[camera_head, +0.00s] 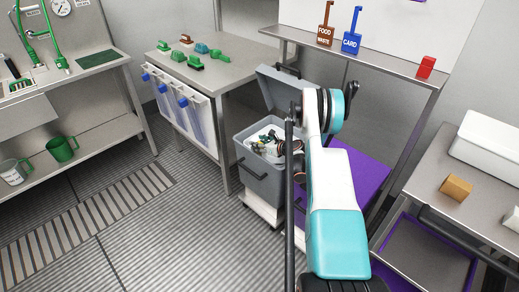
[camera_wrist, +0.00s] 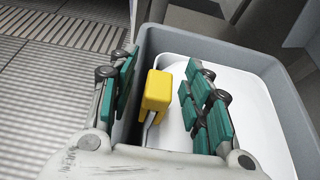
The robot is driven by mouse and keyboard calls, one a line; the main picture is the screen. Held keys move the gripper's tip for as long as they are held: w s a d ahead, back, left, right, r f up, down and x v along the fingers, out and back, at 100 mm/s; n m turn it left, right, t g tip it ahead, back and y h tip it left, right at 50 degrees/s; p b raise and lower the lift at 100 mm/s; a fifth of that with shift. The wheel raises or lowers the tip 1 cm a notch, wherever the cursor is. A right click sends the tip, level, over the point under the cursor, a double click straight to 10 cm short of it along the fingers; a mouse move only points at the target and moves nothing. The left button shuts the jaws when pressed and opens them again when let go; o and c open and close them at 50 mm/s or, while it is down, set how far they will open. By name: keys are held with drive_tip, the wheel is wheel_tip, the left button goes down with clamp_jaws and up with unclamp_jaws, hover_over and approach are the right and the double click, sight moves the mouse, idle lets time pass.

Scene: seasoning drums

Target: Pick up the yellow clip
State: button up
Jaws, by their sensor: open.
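The yellow clip (camera_wrist: 157,92) shows in the wrist view as a yellow block with a thin metal strip below it. It is at the grey bin (camera_wrist: 225,42), close to the bin's left wall and against a white surface. My gripper (camera_wrist: 164,80) is open, with its green-padded fingers on either side of the clip. Gaps show between the clip and both fingers; I cannot tell how far below the fingertips it is. In the head view my gripper (camera_head: 268,142) is at the mouth of the grey bin (camera_head: 262,180), and I cannot make out the clip.
The bin's raised lid (camera_head: 286,88) stands behind its opening. A steel table (camera_head: 235,62) with colored brushes is to the left, and a purple bin (camera_head: 362,172) is to the right. A shelf (camera_head: 385,62) runs behind. The ribbed floor at left is clear.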

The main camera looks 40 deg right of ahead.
drive_tip(key=c, duration=1)
drive_tip(key=shift+o, duration=0.2)
